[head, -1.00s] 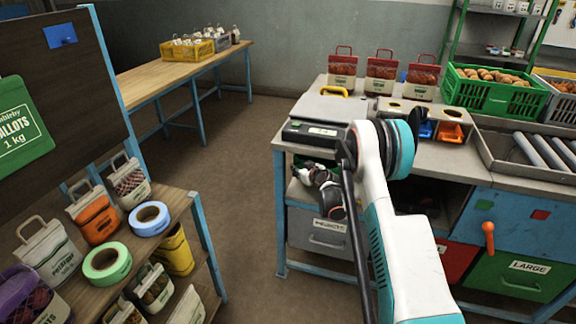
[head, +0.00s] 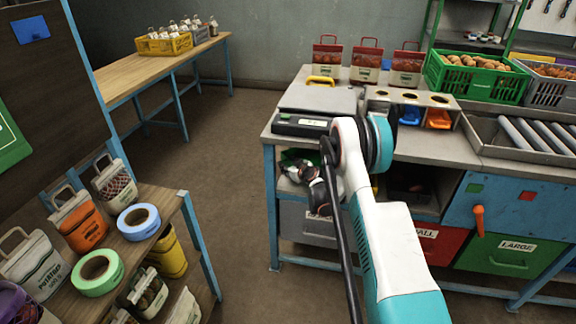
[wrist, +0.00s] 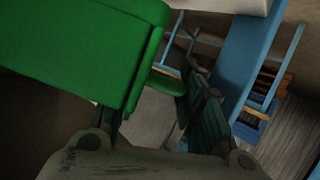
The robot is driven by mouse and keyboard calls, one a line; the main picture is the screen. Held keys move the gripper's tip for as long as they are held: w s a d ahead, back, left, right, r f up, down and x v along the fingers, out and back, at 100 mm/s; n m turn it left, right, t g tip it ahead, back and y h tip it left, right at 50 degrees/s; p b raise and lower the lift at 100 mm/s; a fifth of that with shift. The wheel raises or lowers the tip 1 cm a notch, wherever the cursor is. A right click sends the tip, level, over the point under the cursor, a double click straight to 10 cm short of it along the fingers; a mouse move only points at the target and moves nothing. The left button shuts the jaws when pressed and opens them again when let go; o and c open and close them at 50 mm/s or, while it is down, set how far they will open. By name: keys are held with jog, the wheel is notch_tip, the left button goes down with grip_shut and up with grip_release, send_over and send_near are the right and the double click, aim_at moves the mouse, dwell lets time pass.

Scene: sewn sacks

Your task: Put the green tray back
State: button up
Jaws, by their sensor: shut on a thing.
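The green tray shows as a large green body (wrist: 85,45) filling the upper left of the wrist view. A small green part of it (head: 291,155) shows in the head view, under the scale's end of the bench. My gripper (head: 308,178) is shut on the tray; it also shows in the wrist view (wrist: 165,135). My arm hides part of the grip. On the bench, a pale rack (head: 379,94) with round holes holds a blue tray (head: 409,115) and an orange tray (head: 438,119) in its openings. The left opening is partly hidden by my arm.
The scale (head: 300,123) and the bench edge are close above my gripper. Red-topped potato sacks (head: 366,62) and a green crate (head: 475,78) stand behind the rack. A low shelf with sacks and tape rolls (head: 98,272) is at left. Floor between is clear.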

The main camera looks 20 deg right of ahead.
jog(key=shift+f, duration=0.4)
jog(key=o, duration=0.9)
jog(key=shift+o, duration=0.2)
jog(key=shift+r, duration=0.4)
jog(key=p+v, duration=0.3)
jog(key=v, duration=0.9)
jog(key=shift+r, duration=0.3)
